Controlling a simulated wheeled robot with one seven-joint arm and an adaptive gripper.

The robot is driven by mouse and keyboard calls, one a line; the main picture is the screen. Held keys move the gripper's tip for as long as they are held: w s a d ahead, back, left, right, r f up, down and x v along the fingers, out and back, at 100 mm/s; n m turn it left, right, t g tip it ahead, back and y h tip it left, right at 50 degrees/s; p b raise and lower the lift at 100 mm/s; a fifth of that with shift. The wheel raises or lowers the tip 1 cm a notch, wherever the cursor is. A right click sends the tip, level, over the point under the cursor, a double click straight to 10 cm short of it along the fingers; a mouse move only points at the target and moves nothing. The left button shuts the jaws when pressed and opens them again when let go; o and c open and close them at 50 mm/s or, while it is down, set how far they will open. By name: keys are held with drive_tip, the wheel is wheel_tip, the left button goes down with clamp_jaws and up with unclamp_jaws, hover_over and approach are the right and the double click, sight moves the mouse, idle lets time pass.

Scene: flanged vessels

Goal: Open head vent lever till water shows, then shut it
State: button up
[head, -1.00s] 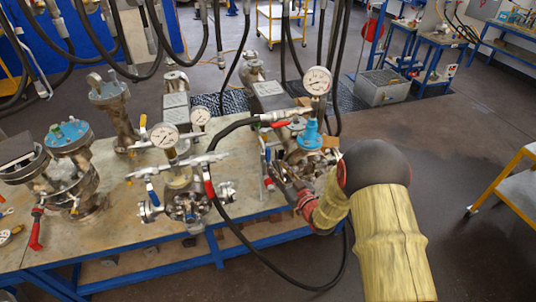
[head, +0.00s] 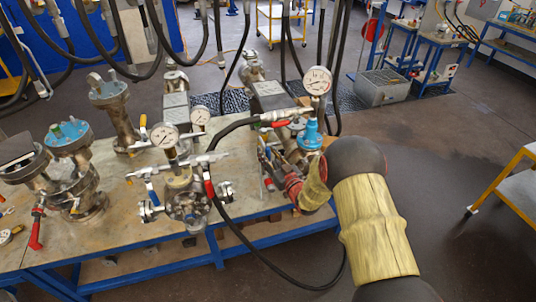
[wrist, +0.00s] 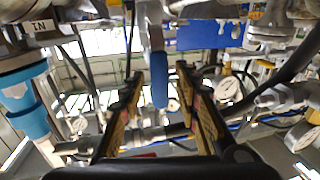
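In the wrist view a blue-handled lever (wrist: 159,80) hangs straight down from metal pipework at the top. It lies between the two fingers of my gripper (wrist: 157,78), with a gap on each side; the fingers are apart. No contact with the lever shows. In the head view my gripper (head: 270,162) is at the right end of the bench, among the fittings of the right vessel (head: 303,155), which carries a blue fitting (head: 310,134) and a pressure gauge (head: 317,81). No water shows.
A second flanged vessel (head: 187,205) with gauges and levers stands left on the bench (head: 120,226). A black hose loops in front of the bench. In the wrist view, a blue fitting (wrist: 24,100) and an "IN" label (wrist: 40,26) are at left, and gauges and pipes at right.

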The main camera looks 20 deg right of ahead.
drive_tip(key=shift+c, duration=0.9)
clamp_jaws()
